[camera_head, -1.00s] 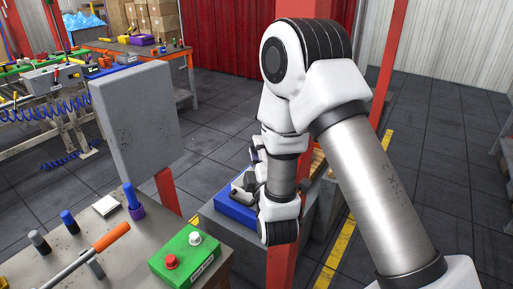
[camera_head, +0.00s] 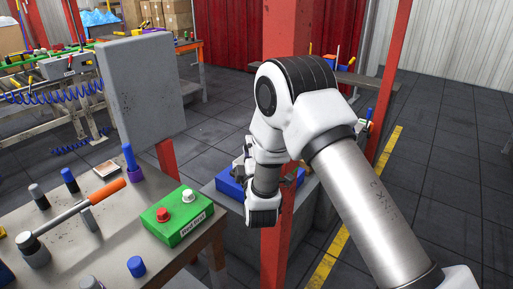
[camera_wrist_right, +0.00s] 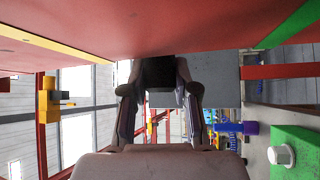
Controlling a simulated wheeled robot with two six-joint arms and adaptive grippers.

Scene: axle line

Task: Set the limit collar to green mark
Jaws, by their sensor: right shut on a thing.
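My right gripper (camera_head: 241,171) is beside the red post (camera_head: 285,35), largely hidden behind my own wrist in the head view. In the right wrist view its two fingers (camera_wrist_right: 160,95) are shut on a dark block against the red surface, which looks like the limit collar (camera_wrist_right: 158,69). A green band, the green mark (camera_wrist_right: 292,22), crosses the red surface at the right of that view, apart from the collar. A yellow band (camera_wrist_right: 50,42) crosses it at the left. The collar and marks cannot be made out in the head view. My left gripper is not in view.
A green button box (camera_head: 178,215) with red and white buttons sits on the near table (camera_head: 130,235), with an orange-handled hammer (camera_head: 85,205) and several blue and grey pegs. A grey panel (camera_head: 145,90) stands behind. A blue tray (camera_head: 230,186) lies beside my wrist.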

